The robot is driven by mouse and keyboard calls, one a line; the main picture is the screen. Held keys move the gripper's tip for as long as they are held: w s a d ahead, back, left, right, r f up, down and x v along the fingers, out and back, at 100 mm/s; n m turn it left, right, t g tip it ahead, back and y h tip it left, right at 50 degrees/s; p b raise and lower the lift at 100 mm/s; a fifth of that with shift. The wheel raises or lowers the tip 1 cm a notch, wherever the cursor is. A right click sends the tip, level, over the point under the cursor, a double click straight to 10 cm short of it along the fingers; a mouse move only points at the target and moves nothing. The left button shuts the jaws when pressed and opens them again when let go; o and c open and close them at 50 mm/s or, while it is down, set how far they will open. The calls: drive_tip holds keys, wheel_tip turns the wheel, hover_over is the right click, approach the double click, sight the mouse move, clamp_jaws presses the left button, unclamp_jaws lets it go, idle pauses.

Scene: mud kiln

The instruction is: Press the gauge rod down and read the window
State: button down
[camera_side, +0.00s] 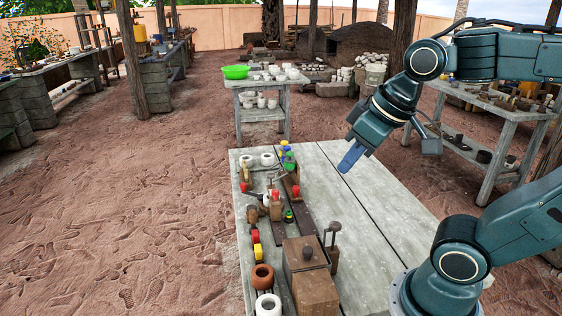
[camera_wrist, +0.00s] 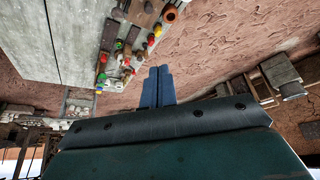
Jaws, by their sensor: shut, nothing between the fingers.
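A thin upright rod with a dark knob (camera_side: 335,227) stands on a small wooden block beside a brown wooden box (camera_side: 308,280) at the near part of the table; it may be the gauge rod, but I cannot be sure. I cannot make out a window on either. My gripper (camera_side: 349,160) has blue fingers and hangs above the table, behind the rod and box in the side view, touching nothing. In the wrist view my gripper (camera_wrist: 157,75) has its two fingers together and holds nothing. The rod is not clear there.
The grey plank table (camera_side: 365,210) is bare on its right. Its left side holds several small parts, a clay ring pot (camera_side: 262,276) and a white cup (camera_side: 268,304). A stand with a green bowl (camera_side: 235,72) is behind.

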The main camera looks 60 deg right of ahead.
drive_tip(key=s, duration=0.1)
drive_tip(key=s+f, duration=0.1)
drive_tip(key=s, duration=0.1)
drive_tip(key=shift+s+a+f, duration=0.1)
drive_tip(key=shift+a+f, duration=0.2)
drive_tip(key=c, duration=2.1)
unclamp_jaws()
